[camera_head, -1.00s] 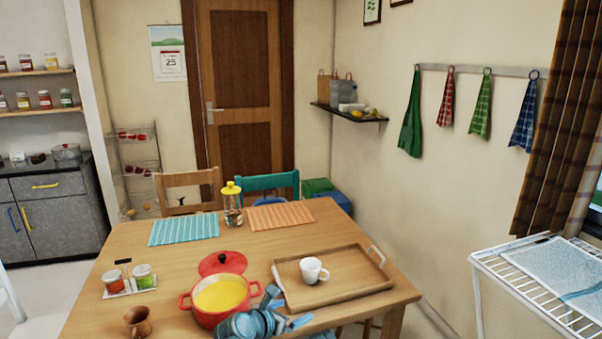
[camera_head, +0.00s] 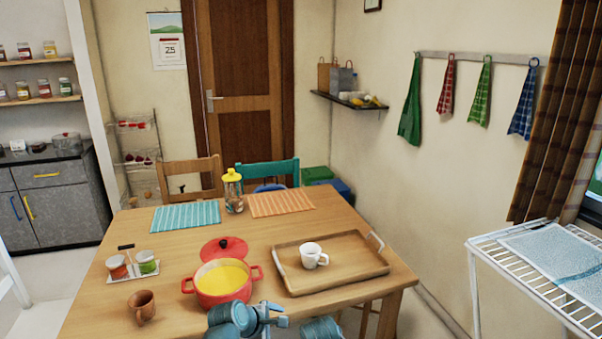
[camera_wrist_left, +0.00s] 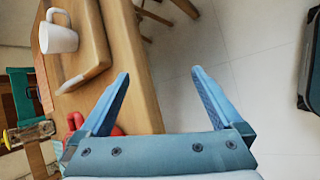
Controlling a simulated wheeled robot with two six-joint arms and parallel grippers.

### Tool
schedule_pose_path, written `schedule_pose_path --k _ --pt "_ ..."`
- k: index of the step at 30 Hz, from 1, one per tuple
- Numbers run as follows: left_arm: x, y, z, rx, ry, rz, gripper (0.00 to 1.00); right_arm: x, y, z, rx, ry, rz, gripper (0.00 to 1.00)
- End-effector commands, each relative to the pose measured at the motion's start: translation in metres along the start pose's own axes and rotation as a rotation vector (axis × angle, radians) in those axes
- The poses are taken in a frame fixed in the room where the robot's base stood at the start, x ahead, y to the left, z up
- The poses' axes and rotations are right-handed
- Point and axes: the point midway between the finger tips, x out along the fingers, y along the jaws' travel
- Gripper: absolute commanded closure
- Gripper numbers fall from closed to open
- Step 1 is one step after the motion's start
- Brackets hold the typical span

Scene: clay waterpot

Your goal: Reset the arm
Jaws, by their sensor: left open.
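My left gripper (camera_wrist_left: 160,82) is open and empty in the left wrist view, its two blue fingers spread beside the table edge and over the floor. In the head view the blue gripper (camera_head: 276,313) is at the bottom middle, in front of the red pot (camera_head: 222,288) and the wooden tray (camera_head: 350,262). Its fingers are small there and partly hidden by blue arm parts of mine. It appears to touch no object. My right gripper is not seen.
A white mug (camera_head: 313,256) stands on the tray. A brown clay cup (camera_head: 141,305) and two jars on a small holder (camera_head: 134,269) are at the table's left. The wooden table (camera_head: 182,245) has bare room around them. A white rack (camera_head: 545,272) stands at right.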

Motion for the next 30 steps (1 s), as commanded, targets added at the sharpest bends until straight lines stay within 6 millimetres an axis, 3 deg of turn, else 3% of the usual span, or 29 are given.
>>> schedule_pose_path --k 9,15,22,30 --pt "-0.020 -0.062 -0.058 0.855 0.078 -0.364 0.00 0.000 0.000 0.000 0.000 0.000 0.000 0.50" --pt "-0.037 -0.087 -0.083 1.192 0.027 -0.552 0.00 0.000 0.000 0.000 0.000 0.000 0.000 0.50" --pt "-0.057 -0.106 -0.105 1.466 -0.066 -0.725 0.00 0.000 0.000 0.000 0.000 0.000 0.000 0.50" --pt "-0.048 -0.131 -0.051 1.610 -0.146 -0.805 0.00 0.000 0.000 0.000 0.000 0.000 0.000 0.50"
